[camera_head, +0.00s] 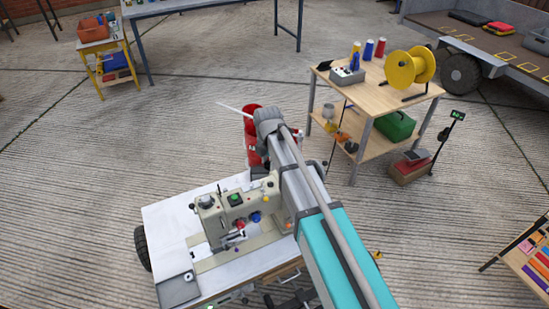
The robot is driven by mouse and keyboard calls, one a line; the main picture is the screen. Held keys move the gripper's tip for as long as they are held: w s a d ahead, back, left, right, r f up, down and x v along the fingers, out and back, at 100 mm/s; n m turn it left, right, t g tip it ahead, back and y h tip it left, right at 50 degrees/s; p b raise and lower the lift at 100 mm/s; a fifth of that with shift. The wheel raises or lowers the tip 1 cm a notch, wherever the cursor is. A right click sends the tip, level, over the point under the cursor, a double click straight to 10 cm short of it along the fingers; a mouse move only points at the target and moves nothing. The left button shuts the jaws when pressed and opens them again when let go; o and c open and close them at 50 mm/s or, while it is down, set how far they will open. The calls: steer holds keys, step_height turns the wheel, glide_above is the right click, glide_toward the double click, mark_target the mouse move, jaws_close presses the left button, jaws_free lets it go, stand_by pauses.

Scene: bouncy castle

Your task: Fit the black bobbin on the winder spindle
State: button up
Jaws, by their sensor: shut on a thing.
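A beige sewing machine (214,222) stands on a white-topped table (163,221) at the lower middle. It has a green-lit box and a red and a blue knob on its body. My arm crosses in front of its right end and hides part of it. A dark part of my gripper (258,172) shows just left of my arm, above the machine's right end. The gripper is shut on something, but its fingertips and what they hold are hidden. I cannot make out the black bobbin or the winder spindle.
A red cylinder (252,126) stands behind my arm. A wooden cart (374,101) with a yellow spool (409,68), several thread cones and a green case (394,126) is at the upper right. A colourful rack is at the right edge.

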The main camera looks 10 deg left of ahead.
steer(key=shift+w+d, duration=0.15)
steer(key=shift+w, duration=0.05)
steer(key=shift+f, duration=0.1)
steer(key=shift+f+b, duration=0.3)
steer(key=shift+b, duration=0.1)
steer(key=shift+f+b, duration=3.05)
steer(key=shift+b, duration=0.05)
steer(key=shift+f, duration=0.15)
steer(key=shift+f+b, duration=1.15)
steer(key=shift+b, duration=0.15)
stand_by(1.2)
steer(key=o, duration=0.8)
steer(key=shift+r, duration=0.25)
